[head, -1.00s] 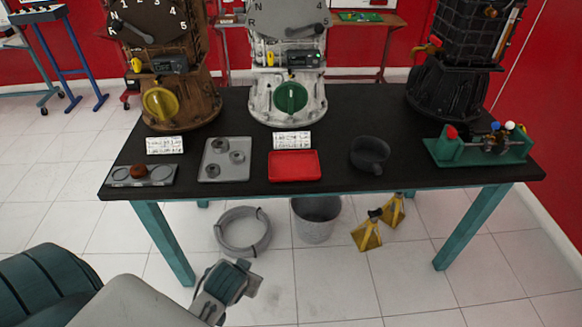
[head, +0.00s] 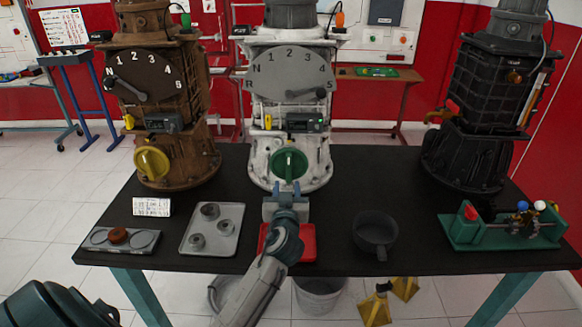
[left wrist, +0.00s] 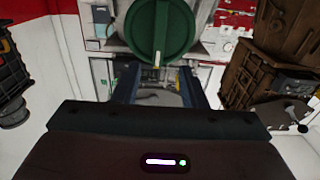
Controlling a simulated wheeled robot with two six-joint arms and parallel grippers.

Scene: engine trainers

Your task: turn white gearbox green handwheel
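The white gearbox (head: 290,115) stands at the back middle of the black table. My left gripper (head: 285,188) is just below and in front of the handwheel in the head view. Its two fingers (left wrist: 160,78) are spread with a gap between them, pointing toward the wheel and holding nothing. No contact with the wheel can be made out. My right gripper is out of view.
A brown gearbox (head: 153,105) with a yellow handwheel (head: 152,163) stands left, a black unit (head: 478,120) right. A red tray (head: 307,243) lies under my left arm, between a grey parts tray (head: 224,244) and a dark pan (head: 375,229). A green fixture (head: 468,232) sits right.

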